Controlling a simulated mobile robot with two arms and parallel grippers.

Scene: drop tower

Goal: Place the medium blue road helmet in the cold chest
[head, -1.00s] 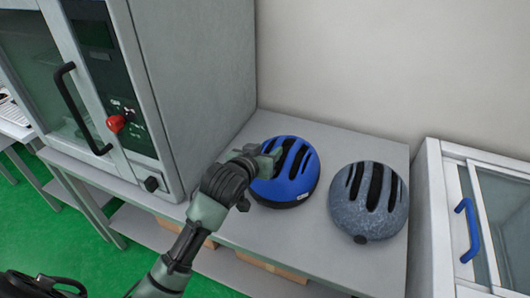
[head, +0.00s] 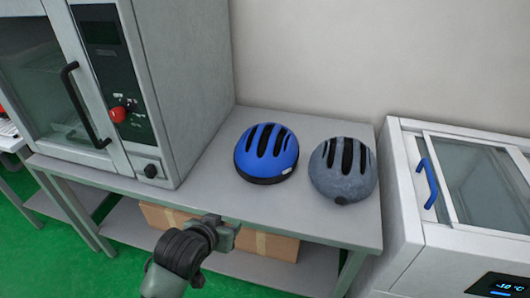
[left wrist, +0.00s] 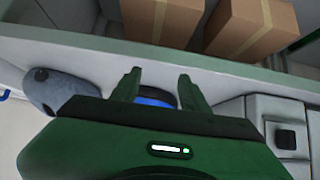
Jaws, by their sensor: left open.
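The blue helmet (head: 266,153) rests on the grey table, left of a speckled grey helmet (head: 343,170). My left gripper (head: 224,229) is in front of the table's front edge, apart from the blue helmet. It is open and empty. In the left wrist view its fingers (left wrist: 158,88) stand apart, with part of the blue helmet (left wrist: 155,96) showing between them. The grey helmet also shows there (left wrist: 62,90). The cold chest (head: 440,215) stands right of the table, with a glass top, a blue handle (head: 427,183) and a -10 °C display. My right gripper is not in view.
A large grey oven-like cabinet (head: 187,85) with a black handle and red knob stands on the table's left. Cardboard boxes (head: 270,244) lie on the shelf below. The tabletop (head: 305,125) is bare around the helmets. The floor is green.

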